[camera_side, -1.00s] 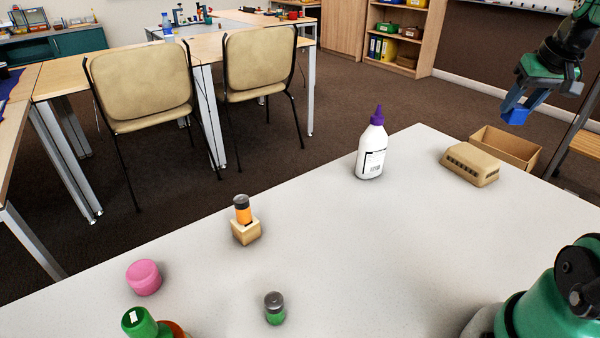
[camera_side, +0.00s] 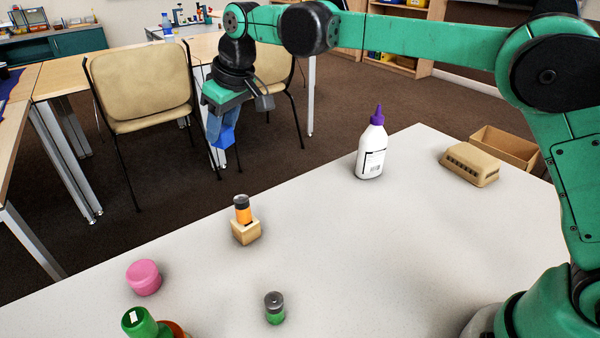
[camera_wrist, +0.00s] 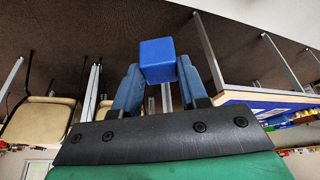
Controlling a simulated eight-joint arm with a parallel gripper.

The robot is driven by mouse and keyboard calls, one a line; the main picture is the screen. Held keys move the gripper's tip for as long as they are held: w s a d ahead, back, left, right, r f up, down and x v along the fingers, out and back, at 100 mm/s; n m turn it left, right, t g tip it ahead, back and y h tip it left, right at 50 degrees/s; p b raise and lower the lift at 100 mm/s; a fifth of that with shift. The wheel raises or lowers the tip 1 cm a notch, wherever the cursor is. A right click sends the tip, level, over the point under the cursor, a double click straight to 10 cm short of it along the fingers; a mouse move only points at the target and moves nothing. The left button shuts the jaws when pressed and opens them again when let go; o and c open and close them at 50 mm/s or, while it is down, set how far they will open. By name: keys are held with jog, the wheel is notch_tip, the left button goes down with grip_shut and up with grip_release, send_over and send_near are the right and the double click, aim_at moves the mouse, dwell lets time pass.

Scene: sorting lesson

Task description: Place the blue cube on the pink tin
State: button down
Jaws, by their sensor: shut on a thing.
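The blue cube (camera_side: 225,139) is held in my gripper (camera_side: 223,126), high in the air and seemingly above or beyond the table's far edge in the side view. In the wrist view the blue cube (camera_wrist: 157,60) sits between the two blue fingertips of my gripper (camera_wrist: 157,72), which are shut on it. The pink tin (camera_side: 144,277) stands on the white table at the lower left of the side view, with nothing on it. It lies below and to the left of my gripper there. The wrist view does not show the tin.
On the white table (camera_side: 350,255) stand a wooden block with an orange battery-like cylinder (camera_side: 243,212), a green-and-grey jar (camera_side: 274,309), a green-capped bottle (camera_side: 140,322), a purple-capped white bottle (camera_side: 371,150) and a tan block (camera_side: 470,164). A cardboard box (camera_side: 507,147) is at the right.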

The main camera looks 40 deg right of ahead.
jog(key=s+a+f+n+y, duration=0.1)
jog(key=s+a+f+n, duration=0.15)
jog(key=a, duration=0.65)
jog(key=s+a+f+n, duration=0.1)
jog(key=s+a, duration=0.2)
jog(key=a, duration=0.6)
send_over(134, 268)
jog(key=s+d, duration=0.1)
jog(key=shift+n+g, duration=0.25)
jog(key=shift+g, duration=0.15)
notch_tip(134, 268, down, 4)
jog(key=shift+s+f, duration=0.1)
jog(key=shift+f, duration=0.1)
jog(key=shift+d+f, duration=0.1)
jog(key=shift+f, duration=1.95)
jog(key=shift+c, duration=2.4)
grip_release()
jog(key=shift+f, duration=0.15)
